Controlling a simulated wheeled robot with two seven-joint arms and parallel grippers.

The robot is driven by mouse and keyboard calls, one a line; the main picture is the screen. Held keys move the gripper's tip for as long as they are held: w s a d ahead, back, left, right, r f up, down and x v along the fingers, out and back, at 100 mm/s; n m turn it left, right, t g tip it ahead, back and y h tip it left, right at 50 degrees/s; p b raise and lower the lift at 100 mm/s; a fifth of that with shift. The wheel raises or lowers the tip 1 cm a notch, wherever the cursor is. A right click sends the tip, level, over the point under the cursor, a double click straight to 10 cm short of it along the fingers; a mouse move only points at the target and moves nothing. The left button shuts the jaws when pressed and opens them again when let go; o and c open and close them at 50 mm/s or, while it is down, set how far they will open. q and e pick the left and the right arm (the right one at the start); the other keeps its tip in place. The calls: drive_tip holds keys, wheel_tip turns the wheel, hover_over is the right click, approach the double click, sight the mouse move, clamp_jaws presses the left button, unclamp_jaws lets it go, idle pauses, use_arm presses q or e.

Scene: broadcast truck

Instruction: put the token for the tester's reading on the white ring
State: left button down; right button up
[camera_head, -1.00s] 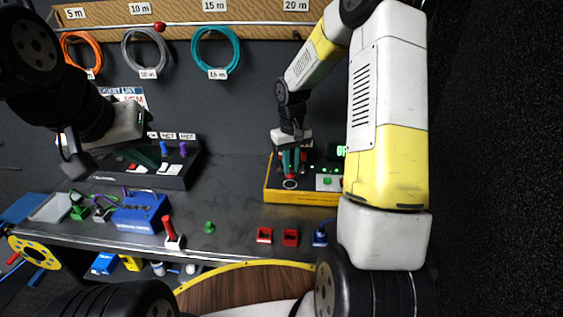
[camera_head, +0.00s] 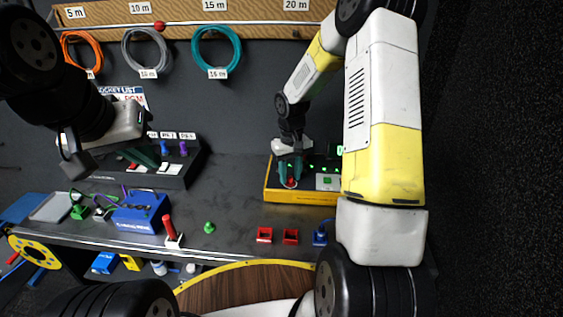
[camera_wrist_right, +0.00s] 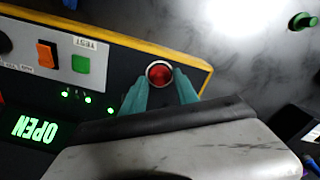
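The tester (camera_head: 300,197) is a yellow-edged box at centre right in the head view. Its green display reads OPEN in the right wrist view (camera_wrist_right: 35,130).
A green token (camera_head: 209,227) stands on the bench. Two red blocks (camera_head: 264,235) and a blue piece (camera_head: 320,236) sit near its front edge. A red-handled switch (camera_head: 170,230) and a blue box (camera_head: 141,212) are left.

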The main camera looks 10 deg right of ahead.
sight(290, 177)
wheel_tip(290, 177, up, 12)
drive_tip(key=s+r+m+t, duration=0.1)
drive_tip(key=s+r+t, duration=0.2)
drive_tip(key=s+r, duration=0.9)
drive_tip(key=s+a+r+m+t+y, duration=0.1)
drive_tip(key=s+a+r+t+y, duration=0.1)
drive_tip(key=s, duration=1)
drive_tip(key=shift+s+r+t, duration=0.2)
drive_tip(key=shift+r+t, duration=0.4)
drive_tip(key=shift+r, duration=0.1)
